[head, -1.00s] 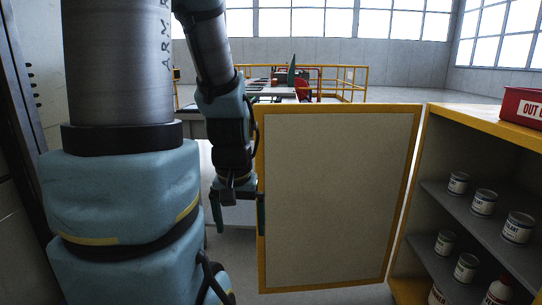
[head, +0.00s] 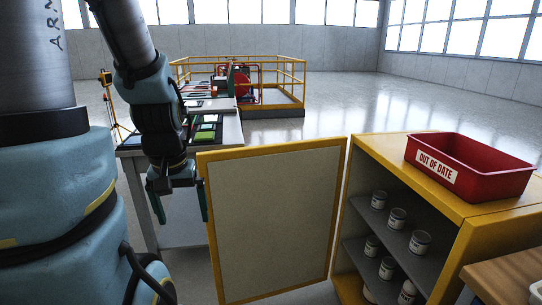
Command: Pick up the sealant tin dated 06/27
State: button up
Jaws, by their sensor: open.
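My gripper (head: 178,205) is open and empty, pointing down near the left edge of the cabinet door, well left of the tins.
The cabinet door (head: 275,220) stands open between my gripper and the shelves. A red "OUT OF DATE" bin (head: 485,178) sits on the cabinet top. A wooden surface (head: 505,275) is at lower right. A workbench (head: 228,132) and yellow railing (head: 285,72) stand behind; open floor lies beyond.

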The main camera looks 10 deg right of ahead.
aim_at(378, 202)
jog(key=i+l+z, duration=0.1)
jog(key=l, duration=0.25)
jog(key=i+l+z, duration=0.1)
jog(key=i+l, duration=0.4)
jog(key=l, duration=0.2)
jog(key=z, duration=0.05)
